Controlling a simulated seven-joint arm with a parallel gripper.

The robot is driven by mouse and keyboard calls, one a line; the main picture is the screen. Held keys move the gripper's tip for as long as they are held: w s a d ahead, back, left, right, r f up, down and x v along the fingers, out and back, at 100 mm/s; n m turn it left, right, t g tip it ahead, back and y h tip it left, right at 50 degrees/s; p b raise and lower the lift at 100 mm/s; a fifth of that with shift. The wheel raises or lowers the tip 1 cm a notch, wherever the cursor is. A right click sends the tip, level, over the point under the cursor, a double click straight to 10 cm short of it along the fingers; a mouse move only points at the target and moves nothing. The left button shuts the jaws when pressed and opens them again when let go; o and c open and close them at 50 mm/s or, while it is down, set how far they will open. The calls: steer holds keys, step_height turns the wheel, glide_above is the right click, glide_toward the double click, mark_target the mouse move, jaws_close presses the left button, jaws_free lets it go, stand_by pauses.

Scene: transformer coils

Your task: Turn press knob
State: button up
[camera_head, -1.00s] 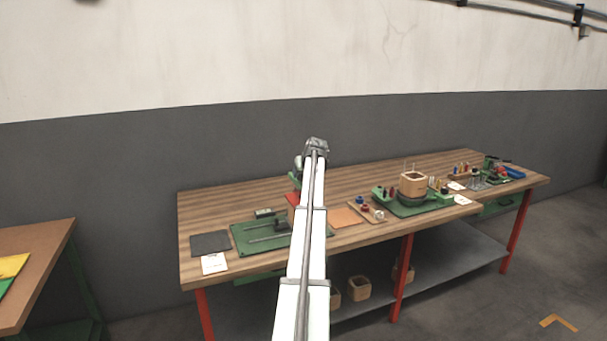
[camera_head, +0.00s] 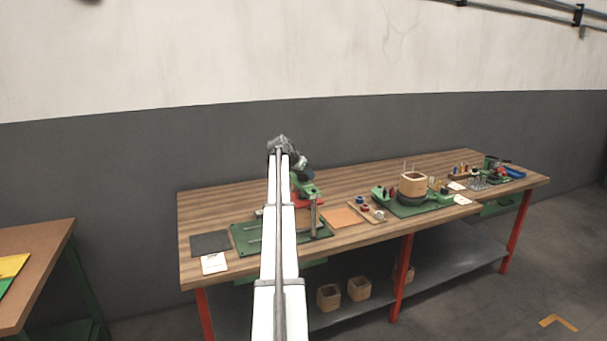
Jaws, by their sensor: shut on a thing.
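The green press (camera_head: 308,188) with a red base stands at the back of the wooden bench, just right of my white arm. My gripper (camera_head: 301,170) is at the top of the press, beyond the end of my arm. It is shut on the press knob, which is small and mostly hidden by the gripper. The fingertips are too small to make out clearly. My arm covers the left part of the press.
A green plate (camera_head: 244,240) with rods lies in front of the press, partly behind my arm. An orange mat (camera_head: 341,217) and a tray of small parts (camera_head: 373,215) lie to the right.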

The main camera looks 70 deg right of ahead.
steer(key=m+g+y, duration=0.1)
steer(key=m+g, duration=0.1)
steer(key=m, duration=0.1)
steer(key=shift+w+d+m+g, duration=0.1)
steer(key=shift+m+g, duration=0.3)
steer(key=m+g+y, duration=0.2)
steer(key=m, duration=0.1)
steer(key=shift+m, duration=0.3)
steer(key=m+g+y, duration=0.1)
steer(key=m+y, duration=0.1)
steer(key=m, duration=0.2)
steer(key=shift+g+y, duration=0.3)
steer(key=shift+y, duration=0.1)
steer(key=shift+m+y, duration=0.6)
steer(key=shift+m, duration=0.2)
steer(key=shift+s, duration=0.2)
steer(key=o, duration=1)
steer(key=shift+w+r, duration=0.1)
steer(key=shift+w, duration=0.1)
steer(key=shift+v, duration=3.6)
